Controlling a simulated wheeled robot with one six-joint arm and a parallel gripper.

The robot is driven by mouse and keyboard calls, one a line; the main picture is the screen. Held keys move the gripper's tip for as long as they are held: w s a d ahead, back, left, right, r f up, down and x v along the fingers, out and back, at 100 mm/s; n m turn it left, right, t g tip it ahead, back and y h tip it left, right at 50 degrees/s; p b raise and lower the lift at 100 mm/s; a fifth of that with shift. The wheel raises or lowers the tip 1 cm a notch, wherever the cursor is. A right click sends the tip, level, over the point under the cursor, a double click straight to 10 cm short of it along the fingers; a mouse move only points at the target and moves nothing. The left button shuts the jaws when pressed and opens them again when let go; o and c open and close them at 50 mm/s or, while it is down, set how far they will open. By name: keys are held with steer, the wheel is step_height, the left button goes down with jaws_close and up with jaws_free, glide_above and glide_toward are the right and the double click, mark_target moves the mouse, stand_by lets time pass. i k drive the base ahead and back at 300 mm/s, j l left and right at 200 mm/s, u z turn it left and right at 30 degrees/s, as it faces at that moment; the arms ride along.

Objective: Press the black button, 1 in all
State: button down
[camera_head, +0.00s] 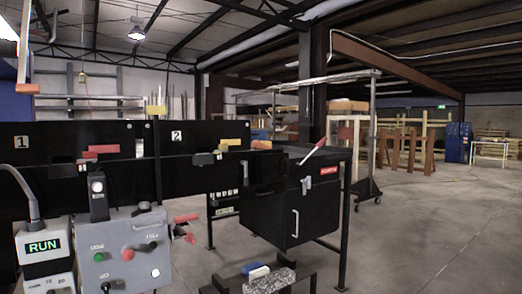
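A grey control box (128,225) stands at the lower left. Its front carries a green button (99,257), a red button (128,254) and small black round controls, one at the right (153,245) and one near the lower edge (105,287). They are too small to tell for sure which is the black button or whether any is pressed. I cannot make out my gripper in this view.
A grey unit with a RUN display (43,246) stands left of the box. Black panels numbered 1 (50,150) and 2 run behind. A black cabinet (270,222) with a red label stands to the right. The floor (430,240) at the right is clear.

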mark_target(153, 245)
steer(key=u, duration=1.1)
